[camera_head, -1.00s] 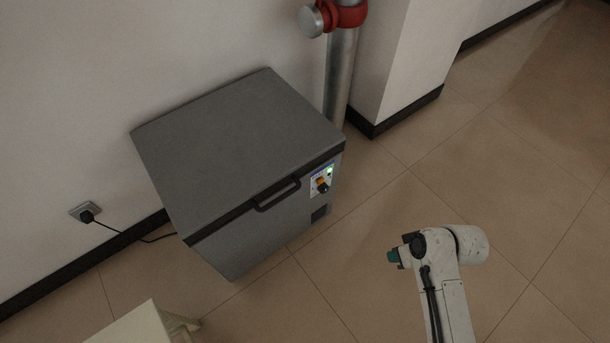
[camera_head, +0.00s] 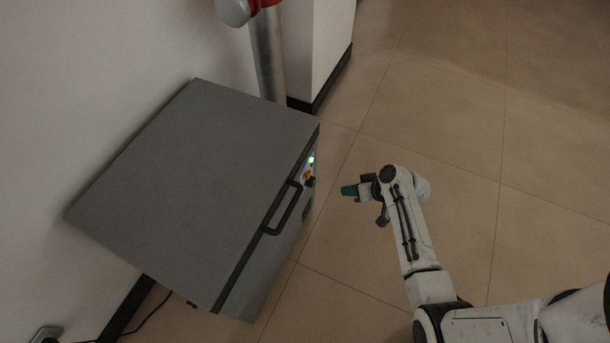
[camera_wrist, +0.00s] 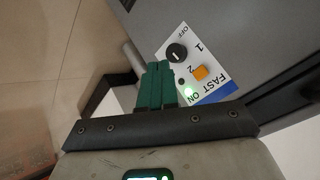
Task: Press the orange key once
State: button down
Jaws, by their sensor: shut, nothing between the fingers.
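In the head view the orange key (camera_head: 308,175) is a small spot on the front of the grey chest freezer (camera_head: 190,180). My gripper (camera_head: 347,191) is right of the panel, apart from it, with its green fingers pointing at the freezer. In the wrist view the green fingertips of my gripper (camera_wrist: 157,66) are together and empty, left of the orange key in the picture.
A black knob (camera_wrist: 177,52) and a lit green light (camera_wrist: 188,91) are beside the key. The freezer's black handle (camera_head: 284,208) sticks out near the panel. A metal pipe (camera_head: 268,60) stands behind the freezer. The tiled floor (camera_head: 450,120) is clear on the right.

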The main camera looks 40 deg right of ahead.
jog(key=shift+w+a, duration=0.1)
jog(key=w+a+b, duration=0.1)
jog(key=w+a, duration=0.2)
jog(key=w, duration=0.5)
jog(key=shift+w, duration=0.1)
dwell(2.2)
jog(key=shift+w+a, duration=0.1)
jog(key=shift+w, duration=0.25)
jog(key=shift+w+a, duration=0.15)
jog(key=shift+w, duration=0.2)
dwell(0.8)
jog(key=shift+s, duration=0.1)
jog(key=shift+s+d, duration=0.3)
jog(key=shift+s, duration=0.35)
jog(key=shift+s, duration=0.1)
jog(key=shift+s+d+p, duration=0.15)
jog(key=shift+s+d, duration=0.15)
jog(key=shift+s, duration=0.45)
jog(key=shift+s+d+p, duration=0.2)
jog(key=shift+s+d, duration=0.05)
jog(key=shift+s, duration=0.55)
jog(key=shift+s+d+p, duration=0.15)
jog(key=shift+s+d, duration=0.15)
jog(key=shift+s, duration=0.45)
